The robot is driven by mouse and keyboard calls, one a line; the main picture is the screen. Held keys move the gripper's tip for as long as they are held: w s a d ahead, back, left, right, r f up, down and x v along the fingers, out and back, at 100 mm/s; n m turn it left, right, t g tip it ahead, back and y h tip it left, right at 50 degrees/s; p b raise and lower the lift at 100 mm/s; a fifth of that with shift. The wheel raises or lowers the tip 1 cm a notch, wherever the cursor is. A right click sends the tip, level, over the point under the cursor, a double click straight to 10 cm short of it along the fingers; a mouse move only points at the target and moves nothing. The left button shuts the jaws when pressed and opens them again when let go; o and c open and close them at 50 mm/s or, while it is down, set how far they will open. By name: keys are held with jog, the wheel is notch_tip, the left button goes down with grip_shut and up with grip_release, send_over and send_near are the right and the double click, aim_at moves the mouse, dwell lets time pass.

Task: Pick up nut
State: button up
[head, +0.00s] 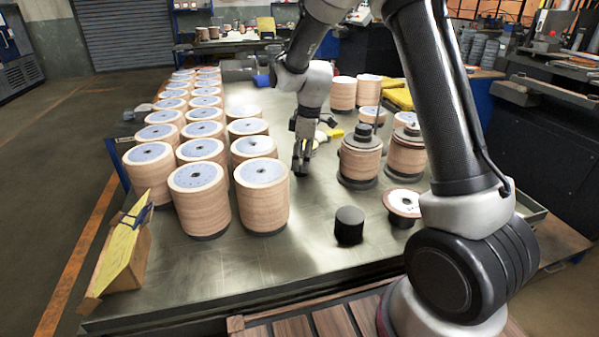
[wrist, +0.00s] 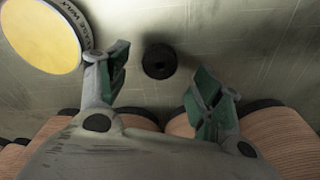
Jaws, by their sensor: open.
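The nut (wrist: 159,61) is a small dark round piece with a hole in its middle. It lies flat on the metal table top in the wrist view, just beyond the gap between my fingertips. My gripper (wrist: 158,82) is open and empty, with one green-padded finger on each side of that gap and apart from the nut. In the head view my gripper (head: 301,168) points down low over the table, right of the stacked discs. I cannot make out the nut there; the fingers seem to hide it.
Stacks of flap discs (head: 262,198) stand close on the left of my gripper. More stacks (head: 360,162) stand to the right. A black cylinder (head: 349,226) is nearer on the metal table (head: 280,270). A yellow-topped wax tin (wrist: 38,38) lies beside the left finger.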

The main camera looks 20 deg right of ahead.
jog(key=shift+a+f, duration=0.1)
jog(key=shift+f, duration=1.3)
jog(key=c, duration=1.1)
jog(key=shift+w+r, duration=0.1)
